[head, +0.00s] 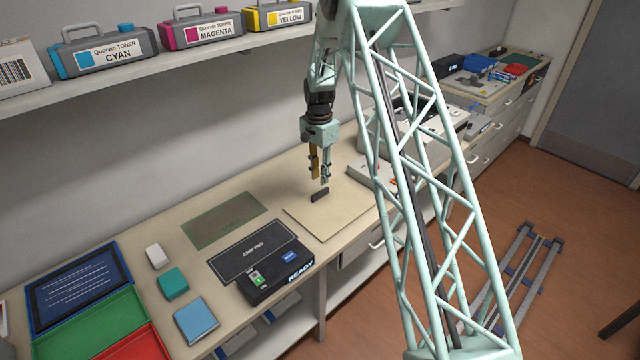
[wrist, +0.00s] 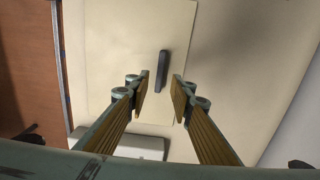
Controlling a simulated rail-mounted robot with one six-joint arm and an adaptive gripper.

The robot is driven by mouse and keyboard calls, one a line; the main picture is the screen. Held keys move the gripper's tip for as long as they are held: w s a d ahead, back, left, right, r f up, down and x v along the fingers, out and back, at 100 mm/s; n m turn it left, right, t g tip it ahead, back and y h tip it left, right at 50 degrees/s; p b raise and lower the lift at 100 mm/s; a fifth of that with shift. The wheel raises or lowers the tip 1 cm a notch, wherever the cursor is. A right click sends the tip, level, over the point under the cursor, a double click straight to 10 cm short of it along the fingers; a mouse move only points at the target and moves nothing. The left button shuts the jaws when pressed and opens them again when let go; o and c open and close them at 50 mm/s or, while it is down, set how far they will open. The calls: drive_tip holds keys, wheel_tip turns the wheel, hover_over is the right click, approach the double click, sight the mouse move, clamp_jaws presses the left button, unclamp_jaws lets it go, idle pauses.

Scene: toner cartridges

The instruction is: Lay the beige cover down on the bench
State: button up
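The beige cover (head: 338,218) is a flat square panel with a dark bar handle (head: 320,195) on top. It appears to lie flat on the bench (head: 300,172), handle up, near the front edge. My gripper (head: 321,181) is just above the handle, pointing down. In the wrist view, the cover (wrist: 110,45) lies below, and the handle (wrist: 161,71) shows just beyond and between the fingertips. My gripper (wrist: 162,96) is open there, with a clear gap between its fingers and nothing held.
A printer-like machine (head: 455,120) stands right of the cover, partly hidden by my arm. Left are a black READY box (head: 275,285), a dark mat (head: 225,218), small blocks and coloured trays (head: 95,325). Toner cartridges (head: 105,53) stand on the shelf above.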

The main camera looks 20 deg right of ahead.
drive_tip(key=shift+r, duration=2.55)
